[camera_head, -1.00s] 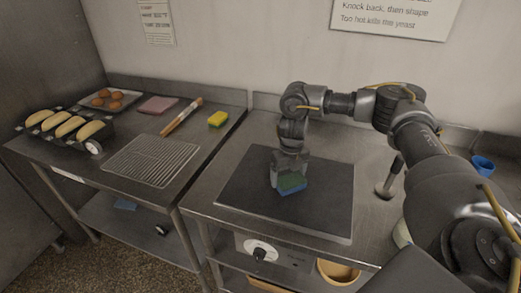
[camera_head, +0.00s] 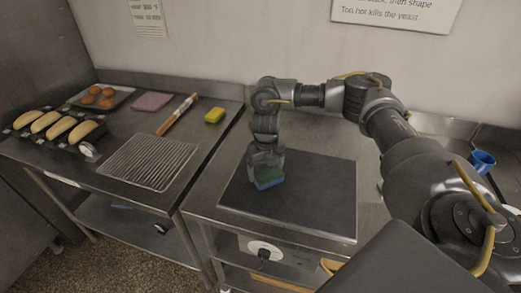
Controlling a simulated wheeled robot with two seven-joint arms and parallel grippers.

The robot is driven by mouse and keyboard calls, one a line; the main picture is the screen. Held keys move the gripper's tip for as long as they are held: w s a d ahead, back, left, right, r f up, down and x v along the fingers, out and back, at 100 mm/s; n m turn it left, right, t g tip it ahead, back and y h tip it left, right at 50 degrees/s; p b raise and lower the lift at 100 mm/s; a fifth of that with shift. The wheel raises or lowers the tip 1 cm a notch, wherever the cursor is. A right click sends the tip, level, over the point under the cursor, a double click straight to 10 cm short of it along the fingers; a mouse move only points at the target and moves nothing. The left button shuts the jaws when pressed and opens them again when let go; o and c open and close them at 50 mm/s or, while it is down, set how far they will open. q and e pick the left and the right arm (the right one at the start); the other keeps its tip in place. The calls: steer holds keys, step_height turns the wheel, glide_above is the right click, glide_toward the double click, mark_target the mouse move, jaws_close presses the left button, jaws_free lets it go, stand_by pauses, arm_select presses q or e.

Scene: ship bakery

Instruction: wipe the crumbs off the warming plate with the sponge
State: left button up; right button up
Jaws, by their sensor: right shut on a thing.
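The warming plate (camera_head: 310,208) is a flat dark slab on the right steel counter. My right gripper (camera_head: 266,170) points down over the left part of the plate. It is shut on a sponge (camera_head: 269,180) with a green top and a blue lower part. The sponge is at the plate's surface, though exact contact is hard to tell. I cannot make out any crumbs on the plate at this size. My left gripper is not in view.
A blue cup (camera_head: 482,161) stands at right.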

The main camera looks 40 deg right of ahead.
steer(key=shift+w+a+r+p, duration=0.15)
steer(key=shift+r+p, duration=0.15)
steer(key=shift+r, duration=0.2)
steer(key=shift+w+r+p, duration=0.15)
steer(key=shift+r+p, duration=0.1)
steer(key=shift+r, duration=0.2)
steer(key=r+p, duration=0.3)
steer(key=shift+s, duration=0.35)
steer(key=shift+w+r+p, duration=0.2)
steer(key=shift+r+p, duration=0.85)
steer(key=shift+p, duration=0.05)
steer(key=shift+s+r+p, duration=0.1)
steer(key=shift+r+p, duration=0.5)
